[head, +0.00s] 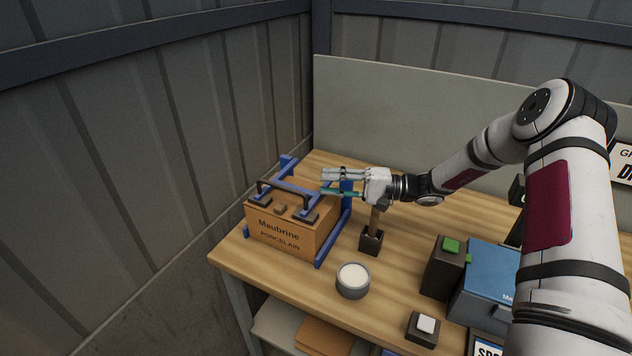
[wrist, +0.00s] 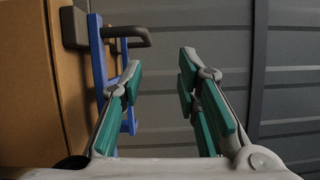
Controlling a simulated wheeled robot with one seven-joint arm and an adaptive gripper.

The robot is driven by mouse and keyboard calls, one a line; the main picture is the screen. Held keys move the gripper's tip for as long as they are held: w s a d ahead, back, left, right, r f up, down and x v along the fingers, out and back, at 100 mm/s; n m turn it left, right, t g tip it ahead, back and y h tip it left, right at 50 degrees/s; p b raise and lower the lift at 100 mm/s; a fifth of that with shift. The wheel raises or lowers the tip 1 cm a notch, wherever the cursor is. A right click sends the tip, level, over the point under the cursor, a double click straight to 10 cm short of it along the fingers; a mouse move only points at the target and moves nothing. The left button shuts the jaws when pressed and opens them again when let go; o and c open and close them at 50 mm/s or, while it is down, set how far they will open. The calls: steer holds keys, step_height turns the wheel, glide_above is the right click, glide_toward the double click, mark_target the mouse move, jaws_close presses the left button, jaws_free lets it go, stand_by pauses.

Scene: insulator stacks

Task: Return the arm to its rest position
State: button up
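My gripper (head: 330,182) is at the end of my arm, which reaches in from the right. It is above the workbench, next to the upper right side of the brown box, level with or a little above its top. In the wrist view my gripper (wrist: 160,82) has its two teal-padded fingers apart, with nothing between them. The brown box (head: 280,236), marked Maubrine Porcelain, stands upright in a blue frame (head: 328,246) with a black handle (head: 284,189) on top. In the wrist view the box (wrist: 25,80) and handle (wrist: 128,34) are at the left. Whether the fingers touch the frame is unclear.
A dark holder (head: 371,242) with a wooden-handled tool stands below my gripper. A grey cup (head: 352,281), a dark box with a green button (head: 444,266), a blue case (head: 488,283) and a white-switched block (head: 423,329) stand on the wooden bench (head: 300,290). Walls close the left and back.

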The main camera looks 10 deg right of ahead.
steer(key=shift+d, duration=0.25)
steer(key=shift+s, duration=0.1)
steer(key=s+a+r+n+g+h, duration=0.25)
steer(key=s+r+h, duration=0.2)
steer(key=s, duration=0.25)
steer(key=s+a+r+n+g+h, duration=0.1)
steer(key=s+a+r+g+h, duration=0.15)
steer(key=s+r+h, duration=0.35)
steer(key=s+d+r+t+h, duration=0.3)
steer(key=s+d+r, duration=0.1)
steer(key=s, duration=0.6)
steer(key=s+d+r+t+h+b, duration=0.1)
steer(key=s+d+r+t+h, duration=0.2)
steer(key=s, duration=0.7)
steer(key=shift+d+r+h, duration=0.55)
steer(key=shift+d+r, duration=0.2)
steer(key=shift+d, duration=0.4)
